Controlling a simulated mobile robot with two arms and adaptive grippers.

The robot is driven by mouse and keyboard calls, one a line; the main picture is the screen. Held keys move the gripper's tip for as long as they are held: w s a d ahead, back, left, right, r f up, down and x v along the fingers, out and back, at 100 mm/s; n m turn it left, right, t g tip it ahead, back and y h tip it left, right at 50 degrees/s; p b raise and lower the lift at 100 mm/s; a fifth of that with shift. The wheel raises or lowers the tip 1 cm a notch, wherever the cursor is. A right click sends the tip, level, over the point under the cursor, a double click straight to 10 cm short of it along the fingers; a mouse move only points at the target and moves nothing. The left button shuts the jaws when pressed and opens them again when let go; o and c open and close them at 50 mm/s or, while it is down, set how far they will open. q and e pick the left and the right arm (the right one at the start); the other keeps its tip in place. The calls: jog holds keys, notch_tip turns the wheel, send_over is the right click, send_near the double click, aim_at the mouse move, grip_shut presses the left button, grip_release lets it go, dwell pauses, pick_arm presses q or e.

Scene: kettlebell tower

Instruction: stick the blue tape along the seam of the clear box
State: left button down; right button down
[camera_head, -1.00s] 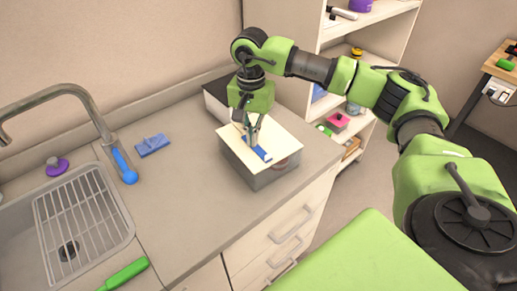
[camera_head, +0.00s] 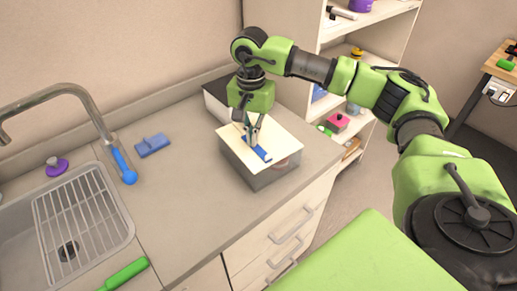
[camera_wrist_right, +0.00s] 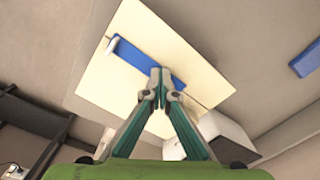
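The clear box (camera_head: 283,172) is greyish and see-through, with a flat cream top (camera_head: 285,145), and stands on the counter near its right end. The blue tape (camera_head: 262,154) shows as a strip on that top. In the right wrist view the tape (camera_wrist_right: 140,62) runs slantwise, with a white piece at its far end, and a thin dark line continues from its near end. My right gripper (camera_wrist_right: 161,75) points down at the top, with its fingertips close together over the tape. Whether the tips touch or grip the tape is hard to tell. My left gripper is out of view.
A dark-topped box (camera_head: 217,98) stands behind the clear box. A blue object (camera_head: 152,145) lies on the counter by the sink (camera_head: 75,222). A green-handled item (camera_head: 124,275) lies at the sink's front. Shelves (camera_head: 371,30) stand at the right.

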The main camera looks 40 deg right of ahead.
jog(key=shift+s+f, duration=0.1)
jog(key=shift+r+p, duration=2.2)
jog(key=shift+r, duration=1.4)
jog(key=shift+r, duration=0.1)
notch_tip(320, 180, up, 12)
